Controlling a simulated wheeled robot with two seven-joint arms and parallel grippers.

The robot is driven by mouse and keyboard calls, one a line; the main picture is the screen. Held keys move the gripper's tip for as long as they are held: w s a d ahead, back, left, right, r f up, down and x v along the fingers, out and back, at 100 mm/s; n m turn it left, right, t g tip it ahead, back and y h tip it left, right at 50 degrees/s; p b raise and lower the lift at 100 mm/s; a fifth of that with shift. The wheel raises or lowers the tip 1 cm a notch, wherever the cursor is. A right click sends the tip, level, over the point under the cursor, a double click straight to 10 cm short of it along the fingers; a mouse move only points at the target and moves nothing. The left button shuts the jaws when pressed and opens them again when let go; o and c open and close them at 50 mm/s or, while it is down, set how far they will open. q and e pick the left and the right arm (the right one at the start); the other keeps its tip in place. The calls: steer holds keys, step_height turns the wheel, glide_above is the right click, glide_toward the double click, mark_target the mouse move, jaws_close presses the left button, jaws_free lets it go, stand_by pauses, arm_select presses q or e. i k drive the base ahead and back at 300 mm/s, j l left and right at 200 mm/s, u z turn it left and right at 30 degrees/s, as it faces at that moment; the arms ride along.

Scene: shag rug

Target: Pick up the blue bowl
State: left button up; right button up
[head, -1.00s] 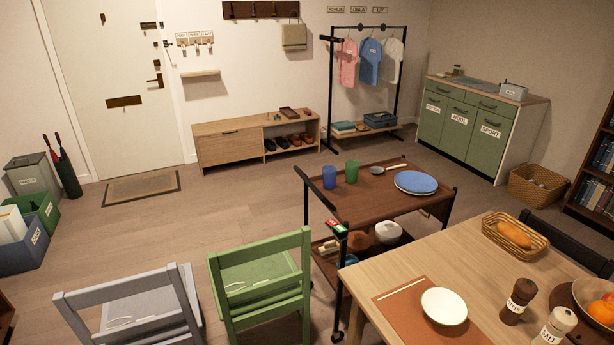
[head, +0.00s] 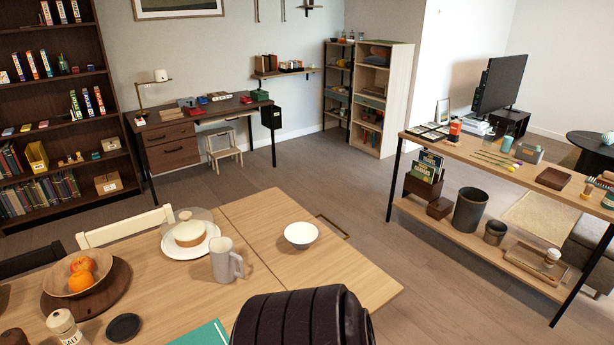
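I see no blue bowl in the head view now. A white bowl (head: 300,234) sits upright on the right part of the wooden dining table (head: 270,205). Neither of my grippers is in view. A dark ribbed form at the bottom centre hides part of the table's near edge.
The table also holds a grey pitcher (head: 226,260), a white plate (head: 190,240), a fruit bowl (head: 78,285) and a salt shaker (head: 66,328). A long shelf table (head: 480,160) stands at right, a desk (head: 200,115) behind. Floor between them is clear.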

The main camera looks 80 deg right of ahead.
mark_target(301, 235)
steer(key=z, duration=2.7)
